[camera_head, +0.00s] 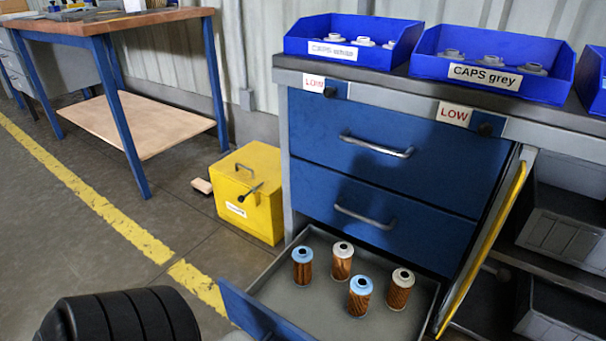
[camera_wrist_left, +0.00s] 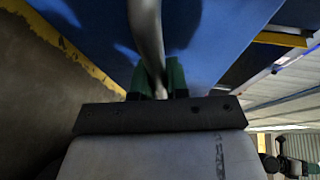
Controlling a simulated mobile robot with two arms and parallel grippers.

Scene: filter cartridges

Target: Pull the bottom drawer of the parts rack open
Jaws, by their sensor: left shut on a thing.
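The parts rack (camera_head: 282,150) has blue drawer fronts. Its upper drawer (camera_head: 400,130) and middle drawer (camera_head: 385,210) are shut, each with a metal bar handle. The bottom drawer (camera_head: 300,312) stands well out from the rack, its grey inside showing. Two blue-topped cartridges (camera_head: 302,266) (camera_head: 360,296) and two pale-topped cartridges (camera_head: 342,261) (camera_head: 400,289) stand upright in it. In the left wrist view, my left gripper (camera_wrist_left: 160,78) is shut on a metal bar handle (camera_wrist_left: 147,30) on a blue front (camera_wrist_left: 215,40). In the head view the gripper and this handle are out of sight.
A yellow box (camera_head: 250,190) stands on the floor left of the rack. A yellow-edged door (camera_head: 485,250) stands open right of the drawer. Blue bins, one labelled CAPS grey (camera_head: 490,75), sit on top. A workbench (camera_head: 120,20) is at the back left.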

